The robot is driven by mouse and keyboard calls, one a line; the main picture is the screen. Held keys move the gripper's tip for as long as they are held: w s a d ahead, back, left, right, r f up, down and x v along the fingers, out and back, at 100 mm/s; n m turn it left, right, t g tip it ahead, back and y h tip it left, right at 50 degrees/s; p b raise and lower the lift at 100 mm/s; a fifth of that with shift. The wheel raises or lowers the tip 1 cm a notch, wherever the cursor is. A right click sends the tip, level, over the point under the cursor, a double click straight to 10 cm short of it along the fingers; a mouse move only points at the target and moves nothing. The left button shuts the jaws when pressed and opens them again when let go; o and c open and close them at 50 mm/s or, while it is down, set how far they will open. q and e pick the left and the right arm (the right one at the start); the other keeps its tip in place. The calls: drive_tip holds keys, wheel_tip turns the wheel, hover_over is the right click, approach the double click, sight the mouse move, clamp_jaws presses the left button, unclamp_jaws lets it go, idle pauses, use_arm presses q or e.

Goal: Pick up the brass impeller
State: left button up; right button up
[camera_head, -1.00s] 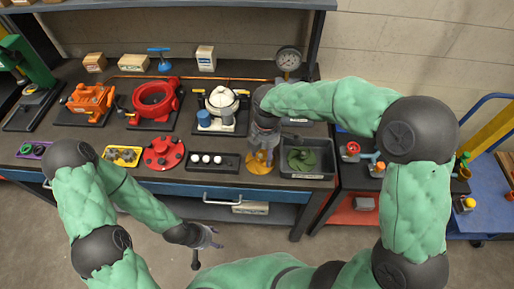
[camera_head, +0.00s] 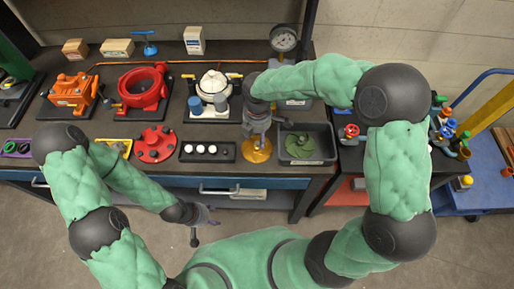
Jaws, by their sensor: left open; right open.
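The brass impeller (camera_head: 256,153) is a golden disc lying on the bench top, between a dark strip with white knobs and a grey tray. My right gripper (camera_head: 260,139) points down at it from above, with its fingers open over the disc's middle. The gripper hides part of the impeller, and I cannot tell whether the fingers touch it. My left gripper (camera_head: 206,222) is open and empty, low in front of the bench and away from the impeller.
The grey tray (camera_head: 323,128) with a green impeller (camera_head: 303,146) stands close right of my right gripper. The strip with white knobs (camera_head: 207,152) is close on the left. A red flange (camera_head: 155,145), a red ring housing (camera_head: 145,88) and a white pump (camera_head: 213,88) stand further left and behind.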

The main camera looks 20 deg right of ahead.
sight(257, 142)
wheel_tip(257, 142, down, 4)
drive_tip(key=shift+f+b, duration=0.25)
drive_tip(key=shift+b, duration=0.25)
drive_tip(key=shift+w+r, duration=0.1)
clamp_jaws()
